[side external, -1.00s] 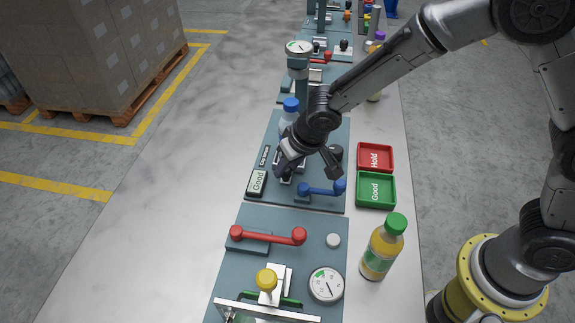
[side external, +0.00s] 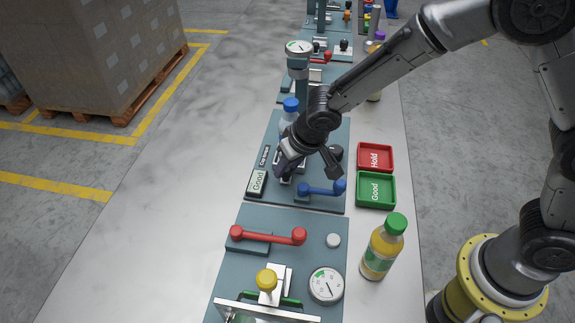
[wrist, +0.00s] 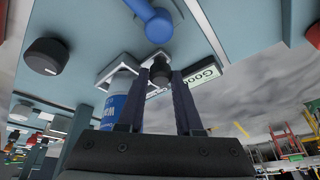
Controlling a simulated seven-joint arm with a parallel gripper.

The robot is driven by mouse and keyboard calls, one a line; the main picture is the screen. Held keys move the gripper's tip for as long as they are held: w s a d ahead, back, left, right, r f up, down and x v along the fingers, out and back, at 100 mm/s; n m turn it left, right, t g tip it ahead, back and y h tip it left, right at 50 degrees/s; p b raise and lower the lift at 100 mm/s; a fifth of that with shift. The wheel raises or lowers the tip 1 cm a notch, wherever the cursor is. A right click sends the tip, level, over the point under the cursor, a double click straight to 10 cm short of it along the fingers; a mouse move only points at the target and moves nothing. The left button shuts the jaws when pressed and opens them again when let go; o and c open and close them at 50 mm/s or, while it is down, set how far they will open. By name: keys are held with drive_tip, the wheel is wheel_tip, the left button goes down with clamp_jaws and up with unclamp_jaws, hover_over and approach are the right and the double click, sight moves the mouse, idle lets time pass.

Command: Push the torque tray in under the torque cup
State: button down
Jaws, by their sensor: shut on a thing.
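My gripper (wrist: 161,76) is shut on a small dark knob (wrist: 160,66) that sits in front of a pale metal part, seemingly the torque tray (wrist: 118,68). In the side external view my gripper (side external: 289,168) is low over the middle teal panel and hides most of the tray. A bottle with a blue cap (side external: 290,104) stands upright just behind my gripper; its blue label (wrist: 114,108) shows in the wrist view. The column with a round gauge (side external: 299,47) rises behind the bottle. The torque cup is not clearly seen; I cannot tell whether the bottle is under it.
A blue handle (side external: 322,189) and a "Good" sign (side external: 257,182) flank my gripper. A dark round knob (side external: 336,152) is to its right. Red "Hold" (side external: 375,146) and green "Good" (side external: 360,190) trays lie farther right. A juice bottle (side external: 380,252) stands nearer. The table's left side is clear.

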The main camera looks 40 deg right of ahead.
drive_tip(key=w+d, duration=0.7)
drive_tip(key=shift+w+d+r, duration=0.1)
drive_tip(key=shift+w+d, duration=0.1)
drive_tip(key=shift+w, duration=0.05)
idle(0.3)
drive_tip(key=c, duration=0.8)
unclamp_jaws()
drive_tip(key=shift+d, duration=0.1)
drive_tip(key=shift+c, duration=0.2)
drive_tip(key=v, duration=1.3)
drive_tip(key=shift+s+r, duration=0.15)
drive_tip(key=shift+r, duration=0.25)
